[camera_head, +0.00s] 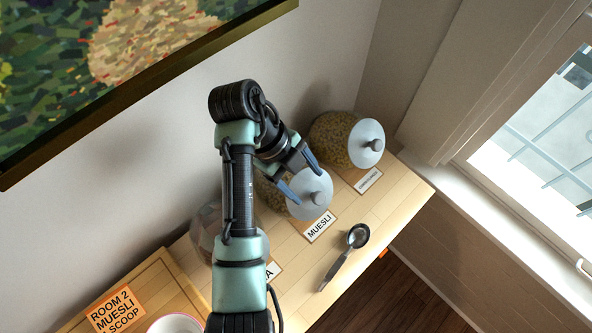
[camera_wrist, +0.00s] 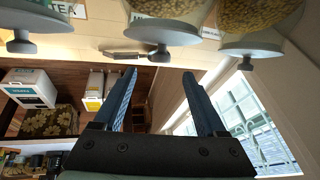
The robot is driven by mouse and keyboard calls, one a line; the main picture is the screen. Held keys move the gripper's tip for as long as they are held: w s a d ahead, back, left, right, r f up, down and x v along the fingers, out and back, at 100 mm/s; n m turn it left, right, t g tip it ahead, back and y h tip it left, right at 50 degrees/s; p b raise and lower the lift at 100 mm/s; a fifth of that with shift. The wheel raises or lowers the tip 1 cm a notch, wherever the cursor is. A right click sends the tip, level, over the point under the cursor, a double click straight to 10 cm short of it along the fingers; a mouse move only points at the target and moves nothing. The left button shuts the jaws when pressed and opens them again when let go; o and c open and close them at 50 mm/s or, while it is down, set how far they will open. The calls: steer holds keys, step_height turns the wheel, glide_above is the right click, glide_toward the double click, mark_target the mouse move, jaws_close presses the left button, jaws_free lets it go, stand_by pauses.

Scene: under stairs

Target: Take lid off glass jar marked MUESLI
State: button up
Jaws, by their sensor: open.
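The glass jar marked MUESLI (camera_head: 268,190) stands in the middle of the row, partly hidden behind my gripper. Its pale grey lid (camera_head: 310,197) with a round knob is on it, and the MUESLI label (camera_head: 320,227) lies in front. My gripper (camera_head: 300,175) is open and empty, with its two blue fingers at the lid, one to each side of the knob in this view. In the wrist view the lid (camera_wrist: 165,28) and its knob hang just beyond the open fingertips (camera_wrist: 159,76), centred between them. I cannot see any contact.
A similar lidded jar (camera_head: 345,138) stands to the right. Another jar (camera_head: 208,222) on the left is mostly hidden by my arm. A metal scoop (camera_head: 345,258) lies in front. A ROOM 2 MUESLI card (camera_head: 117,309) and a bowl (camera_head: 176,324) are at lower left. The wall is behind.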

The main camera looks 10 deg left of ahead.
mark_target(316, 195)
steer(key=b+x, duration=0.2)
steer(key=x, duration=0.1)
steer(key=shift+w+f, duration=0.15)
steer(key=shift+f, duration=0.25)
steer(key=shift+d+f+p, duration=0.25)
steer(key=shift+d+p, duration=0.1)
steer(key=shift+p, duration=0.3)
steer(key=shift+p+x, duration=0.45)
steer(key=shift+x, duration=1.5)
jaws_close()
steer(key=shift+a, duration=0.1)
